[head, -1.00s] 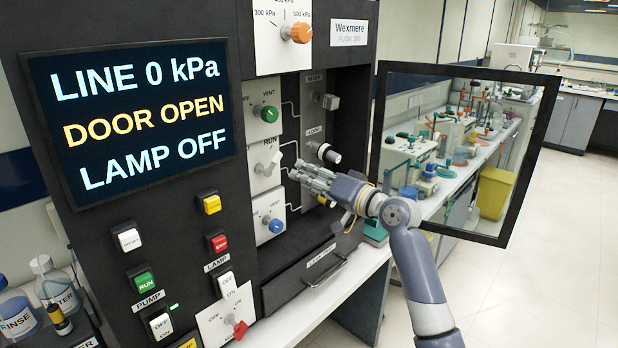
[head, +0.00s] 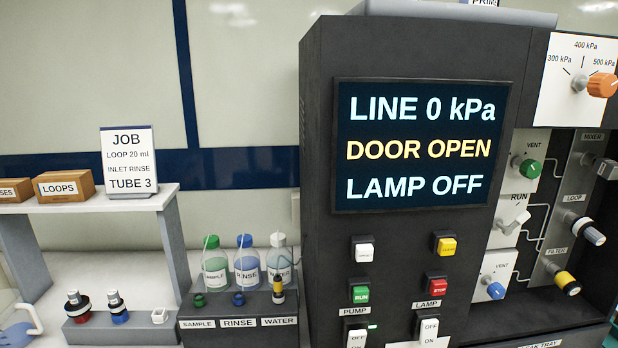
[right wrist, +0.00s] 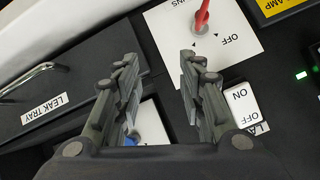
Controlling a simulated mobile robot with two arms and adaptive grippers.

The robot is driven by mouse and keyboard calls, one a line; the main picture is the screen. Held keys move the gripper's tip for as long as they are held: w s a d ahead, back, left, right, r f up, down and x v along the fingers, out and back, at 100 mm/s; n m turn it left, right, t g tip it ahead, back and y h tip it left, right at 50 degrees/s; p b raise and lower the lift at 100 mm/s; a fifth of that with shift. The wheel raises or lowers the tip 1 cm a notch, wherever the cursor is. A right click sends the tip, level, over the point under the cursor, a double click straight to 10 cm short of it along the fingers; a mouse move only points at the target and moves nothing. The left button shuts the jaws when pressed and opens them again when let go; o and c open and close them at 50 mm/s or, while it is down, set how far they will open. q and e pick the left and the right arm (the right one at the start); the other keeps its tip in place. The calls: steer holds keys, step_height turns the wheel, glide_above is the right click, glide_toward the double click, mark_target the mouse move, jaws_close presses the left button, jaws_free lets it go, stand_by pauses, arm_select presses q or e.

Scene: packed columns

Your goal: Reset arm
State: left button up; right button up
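My right gripper (right wrist: 158,68) shows only in the right wrist view. Its two fingers are apart, with nothing held between them. Beyond the fingertips is the machine's dark front. A white plate (right wrist: 225,38) with a red knob (right wrist: 201,20) lies just past the right finger. A white ON/OFF switch (right wrist: 241,106) is right of that finger. Part of a white panel and a bit of blue (right wrist: 130,140) show between the fingers, mostly hidden. Neither gripper shows in the head view.
The dark machine (head: 400,50) has a screen (head: 420,145) reading LINE 0 kPa, DOOR OPEN, LAMP OFF. Left of it stand bottles in a rack (head: 235,310) and a shelf (head: 90,205) with a JOB card (head: 130,160). A leak tray handle (right wrist: 40,75) lies left of the gripper.

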steer(key=s+a+f+n+g+h, duration=0.15)
steer(key=s+a+f, duration=0.25)
steer(key=s, duration=0.4)
steer(key=s+a+f+n+g, duration=0.25)
steer(key=s+a+f, duration=0.2)
steer(key=s, duration=0.35)
steer(key=s+a+f+n+g, duration=0.1)
steer(key=s+a+f+g, duration=0.3)
steer(key=s, duration=0.5)
step_height(320, 180, down, 27)
steer(key=s, duration=0.2)
steer(key=s+d+f+g, duration=0.1)
steer(key=s+d+f, duration=0.1)
steer(key=s+f, duration=1.3)
steer(key=shift+s+d+g, duration=0.25)
steer(key=shift+s+g, duration=0.05)
steer(key=shift+s, duration=0.15)
steer(key=shift+h, duration=0.25)
steer(key=shift+c, duration=0.4)
